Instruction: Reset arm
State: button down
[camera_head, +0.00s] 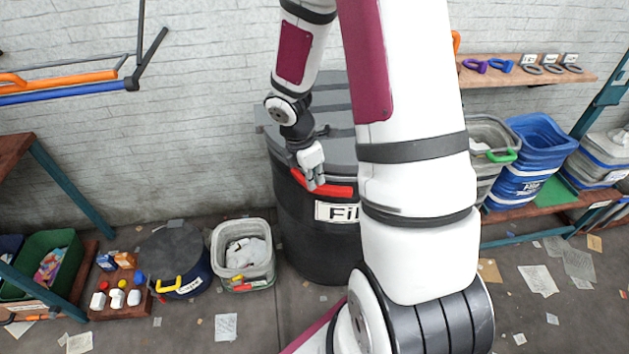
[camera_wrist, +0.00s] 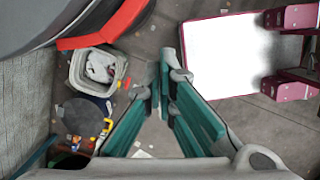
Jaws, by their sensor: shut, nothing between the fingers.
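My arm reaches up and across the middle of the head view, in front of a large black barrel (camera_head: 310,235). My gripper (camera_head: 314,184) hangs down by the barrel's red handle (camera_head: 335,190); whether it touches the handle cannot be told from this view. In the wrist view my gripper (camera_wrist: 160,82) has teal-padded fingers that come together at the far end, with nothing held. The red handle also shows at the top left of the wrist view (camera_wrist: 105,28), apart from the fingers.
A grey bin (camera_head: 243,272) with white cloth and a lidded black bucket (camera_head: 190,283) stand left of the barrel. Blue crates (camera_head: 535,140) stack on a right shelf. A board (camera_head: 105,308) holds small bottles. Papers (camera_head: 538,280) litter the floor.

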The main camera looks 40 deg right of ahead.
dwell(0.4)
jog(key=s+a+r+m+t, duration=0.1)
jog(key=a+r+m, duration=0.25)
jog(key=r, duration=0.55)
jog(key=s+a+r+m+t, duration=0.1)
jog(key=a+r+m+t, duration=0.15)
jog(key=r+m, duration=0.45)
jog(key=s+a+r+m+t+y+b, duration=0.1)
jog(key=s+a+r+m, duration=0.4)
jog(key=s+a+r, duration=0.5)
notch_tip(320, 180, up, 2)
jog(key=shift+s+a+r+t+y+b, duration=0.15)
jog(key=shift+a+r+t+y+b, duration=0.15)
jog(key=shift+a+t+y, duration=0.4)
jog(key=shift+d+m, duration=0.1)
jog(key=shift+m, duration=0.15)
